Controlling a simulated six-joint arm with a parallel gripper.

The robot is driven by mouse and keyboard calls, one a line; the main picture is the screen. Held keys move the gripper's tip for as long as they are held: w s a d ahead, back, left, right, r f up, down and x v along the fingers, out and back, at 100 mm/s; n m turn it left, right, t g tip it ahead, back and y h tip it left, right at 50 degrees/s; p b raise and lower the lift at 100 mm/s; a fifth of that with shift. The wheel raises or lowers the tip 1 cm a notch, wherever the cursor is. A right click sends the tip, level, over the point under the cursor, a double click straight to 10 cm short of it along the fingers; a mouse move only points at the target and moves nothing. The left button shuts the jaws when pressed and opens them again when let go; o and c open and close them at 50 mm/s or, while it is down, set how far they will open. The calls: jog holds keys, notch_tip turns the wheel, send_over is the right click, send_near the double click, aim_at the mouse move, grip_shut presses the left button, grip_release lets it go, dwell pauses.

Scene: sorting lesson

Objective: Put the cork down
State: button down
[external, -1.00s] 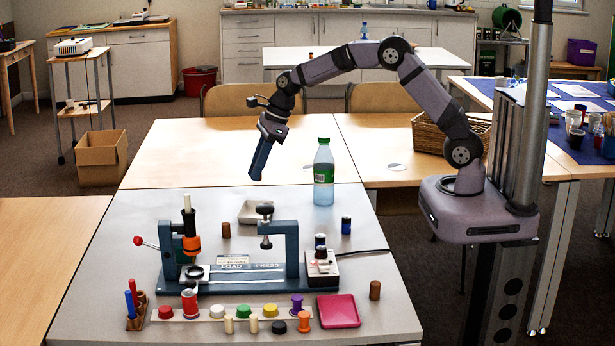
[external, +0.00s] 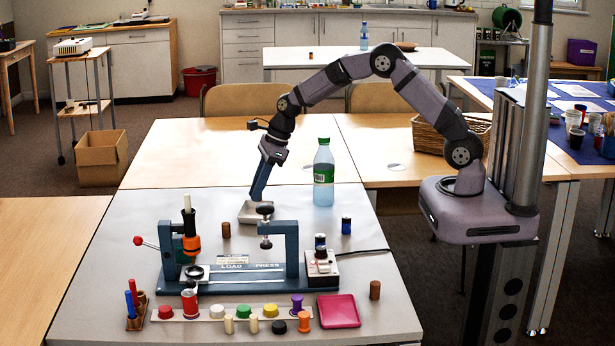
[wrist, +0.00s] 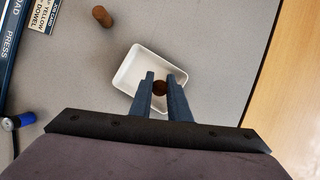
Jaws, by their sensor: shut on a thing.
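My gripper (external: 255,196) points down at the white tray (external: 244,216), behind the blue press. In the wrist view, my gripper (wrist: 160,78) is shut on a round brown cork (wrist: 159,87), seen end-on between its two fingers. The cork is over the inside of the white tray (wrist: 128,67), towards its near right part. I cannot tell whether it touches the tray floor. The cork is not clearly visible in the external view.
Another brown cork (external: 226,230) stands left of the tray, also in the wrist view (wrist: 103,16). The load press (external: 230,277) stands in front of the tray. A green-labelled bottle (external: 323,178) stands to its right.

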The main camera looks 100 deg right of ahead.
jog(key=shift+f, duration=1.75)
jog(key=c, duration=1.7)
grip_release()
jog(key=shift+f, duration=0.15)
jog(key=shift+o, duration=0.2)
jog(key=v, duration=1.2)
jog(key=shift+r, duration=0.25)
